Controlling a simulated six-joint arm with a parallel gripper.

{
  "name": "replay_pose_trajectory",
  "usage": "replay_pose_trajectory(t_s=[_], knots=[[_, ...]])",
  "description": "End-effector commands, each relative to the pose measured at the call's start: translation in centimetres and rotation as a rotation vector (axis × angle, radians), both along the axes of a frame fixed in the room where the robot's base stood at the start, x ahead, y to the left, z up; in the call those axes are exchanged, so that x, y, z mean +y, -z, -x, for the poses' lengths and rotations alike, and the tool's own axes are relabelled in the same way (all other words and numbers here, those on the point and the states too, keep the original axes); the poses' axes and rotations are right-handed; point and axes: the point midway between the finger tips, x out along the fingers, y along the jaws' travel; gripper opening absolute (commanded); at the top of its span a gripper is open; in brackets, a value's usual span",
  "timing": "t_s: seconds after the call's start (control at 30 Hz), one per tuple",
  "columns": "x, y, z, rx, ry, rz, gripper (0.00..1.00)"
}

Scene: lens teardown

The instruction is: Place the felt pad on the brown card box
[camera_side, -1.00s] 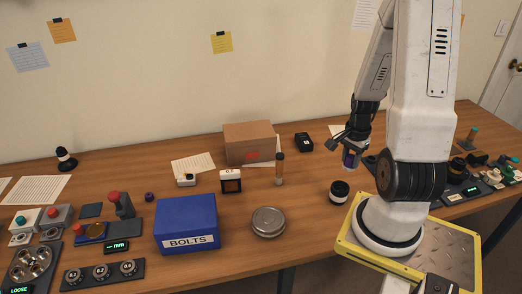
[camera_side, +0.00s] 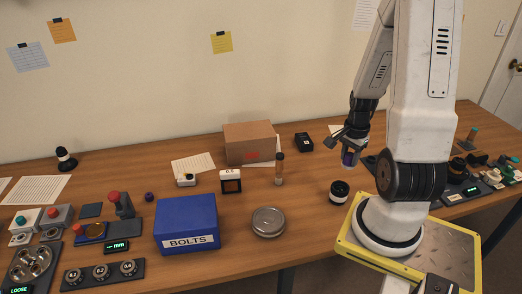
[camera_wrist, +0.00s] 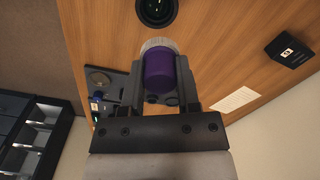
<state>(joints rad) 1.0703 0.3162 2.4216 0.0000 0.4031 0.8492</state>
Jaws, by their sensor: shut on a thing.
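My gripper (camera_side: 348,156) hangs above the table at the right of the side view, well right of the brown card box. It is shut on a purple cylinder (camera_wrist: 159,70) with a pale ribbed end, clear of the table. I cannot tell from its look whether this is the felt pad. The brown card box (camera_side: 249,143) stands closed at the back middle of the table, with a red mark on its front. Its top looks bare. A flat dark square (camera_side: 91,210) lies at the left of the table. The box is not recognisable in the wrist view.
A black ring-shaped part (camera_side: 339,192) stands below and left of my gripper; it also shows in the wrist view (camera_wrist: 156,9). A slim upright tube (camera_side: 280,170) stands in front of the box, and a black device (camera_side: 304,142) to its right. A blue bolts bin (camera_side: 186,219) is front left.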

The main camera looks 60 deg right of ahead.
Motion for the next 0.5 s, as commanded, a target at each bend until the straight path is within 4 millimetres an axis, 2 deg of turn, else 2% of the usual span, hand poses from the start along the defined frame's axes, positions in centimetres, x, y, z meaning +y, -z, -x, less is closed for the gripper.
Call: replay_pose_trajectory(t_s=[0.17, 0.27, 0.5], knots=[[-0.7, -1.1, -2.7, -0.001, -0.03, 0.003, 0.0], [-1.1, -2.1, -5.0, -0.002, -0.053, 0.003, 0.0], [-0.9, -5.5, -11.9, -0.003, -0.116, 0.003, 0.0]])
